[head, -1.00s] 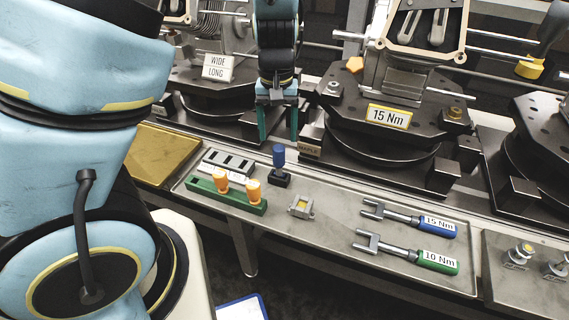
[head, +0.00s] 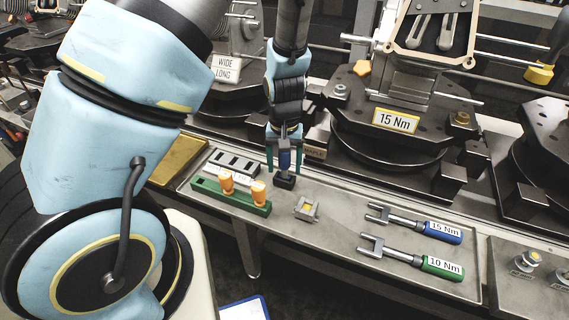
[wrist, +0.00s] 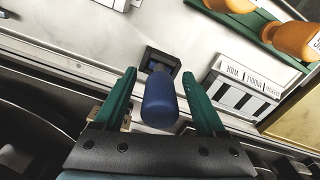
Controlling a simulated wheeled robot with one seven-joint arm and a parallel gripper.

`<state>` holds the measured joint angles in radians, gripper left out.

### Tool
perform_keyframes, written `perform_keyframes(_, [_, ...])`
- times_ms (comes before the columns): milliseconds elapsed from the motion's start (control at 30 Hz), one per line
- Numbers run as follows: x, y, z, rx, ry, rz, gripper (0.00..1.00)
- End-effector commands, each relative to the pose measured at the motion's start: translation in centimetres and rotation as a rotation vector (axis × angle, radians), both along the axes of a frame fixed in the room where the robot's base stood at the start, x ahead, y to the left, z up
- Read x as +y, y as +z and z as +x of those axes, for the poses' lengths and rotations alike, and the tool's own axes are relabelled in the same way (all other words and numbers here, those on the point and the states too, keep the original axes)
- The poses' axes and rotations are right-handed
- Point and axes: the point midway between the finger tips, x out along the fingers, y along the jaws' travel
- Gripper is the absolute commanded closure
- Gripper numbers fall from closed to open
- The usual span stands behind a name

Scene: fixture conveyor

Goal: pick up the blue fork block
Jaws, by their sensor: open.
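The blue fork block, a blue round handle (head: 285,159) on a dark square base (head: 285,182), stands upright on the grey tray. In the wrist view its handle (wrist: 160,103) lies between the two green fingers, with the dark base (wrist: 160,61) beyond it. My gripper (head: 284,167) is open and comes down from above, with one finger on each side of the handle. In the wrist view my gripper (wrist: 158,76) shows gaps between both fingers and the handle. No grip on it shows.
A green rack (head: 232,200) with orange-topped pegs and a grey slotted label block (head: 233,163) stand close left of it. A small metal fixture (head: 306,209) and two wrenches, 15 Nm (head: 442,231) and 10 Nm (head: 441,267), lie to the right. A dark machine fixture (head: 390,140) stands behind.

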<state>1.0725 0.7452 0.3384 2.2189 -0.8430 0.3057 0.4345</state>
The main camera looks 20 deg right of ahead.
Motion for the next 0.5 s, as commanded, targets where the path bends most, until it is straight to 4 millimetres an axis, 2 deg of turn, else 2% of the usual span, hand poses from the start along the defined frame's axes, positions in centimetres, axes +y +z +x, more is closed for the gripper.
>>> perform_keyframes(167, [-0.03, 0.02, 0.01, 0.000, 0.000, 0.000, 0.28])
perform_keyframes(500, [-0.02, 0.05, 0.00, 0.000, -0.001, 0.000, 0.66])
